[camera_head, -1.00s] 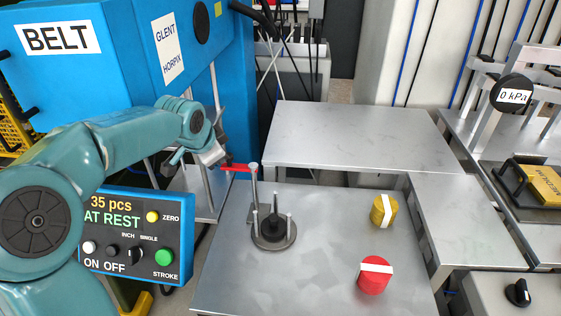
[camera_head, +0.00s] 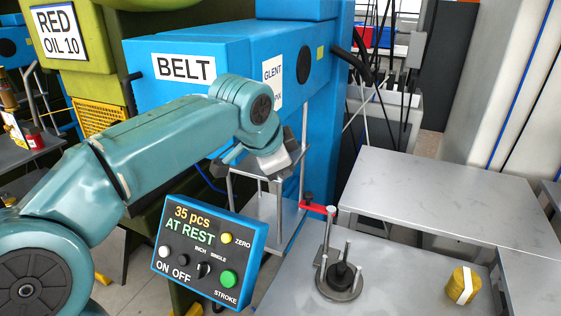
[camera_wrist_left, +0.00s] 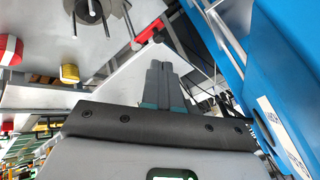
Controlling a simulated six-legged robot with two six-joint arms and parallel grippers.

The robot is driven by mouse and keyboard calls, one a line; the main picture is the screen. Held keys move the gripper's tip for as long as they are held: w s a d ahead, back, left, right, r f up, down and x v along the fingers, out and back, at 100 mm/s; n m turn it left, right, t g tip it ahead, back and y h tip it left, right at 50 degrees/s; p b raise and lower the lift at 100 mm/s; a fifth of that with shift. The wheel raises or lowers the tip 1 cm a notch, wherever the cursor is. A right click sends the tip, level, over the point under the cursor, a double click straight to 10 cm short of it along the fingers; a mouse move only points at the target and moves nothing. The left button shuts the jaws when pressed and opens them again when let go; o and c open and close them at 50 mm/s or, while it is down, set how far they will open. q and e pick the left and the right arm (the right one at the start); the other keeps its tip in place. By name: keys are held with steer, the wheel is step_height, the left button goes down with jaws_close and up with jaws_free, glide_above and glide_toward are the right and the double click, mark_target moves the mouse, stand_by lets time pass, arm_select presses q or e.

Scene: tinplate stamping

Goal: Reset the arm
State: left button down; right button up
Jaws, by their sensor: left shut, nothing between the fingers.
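My left arm comes in from the left in the head view, in front of the blue BELT machine. Its gripper (camera_head: 276,162) hangs at the end of the bent wrist, partly hidden by the wrist link, above and behind the control box. In the left wrist view the two fingers of the left gripper (camera_wrist_left: 160,68) lie together, shut and empty, with nothing touching them. My right gripper is in neither view.
The control box (camera_head: 208,250) reads 35 pcs, AT REST. A round post stand (camera_head: 340,285) and a yellow-and-white roll (camera_head: 463,286) sit on the grey table (camera_head: 400,270). A red bar (camera_head: 314,208) is behind the stand. A bare raised table (camera_head: 440,195) lies further back.

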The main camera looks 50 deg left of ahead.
arm_select(q)
steer(key=shift+s+d+r, duration=0.15)
steer(key=shift+s+r, duration=0.2)
steer(key=shift+r, duration=0.2)
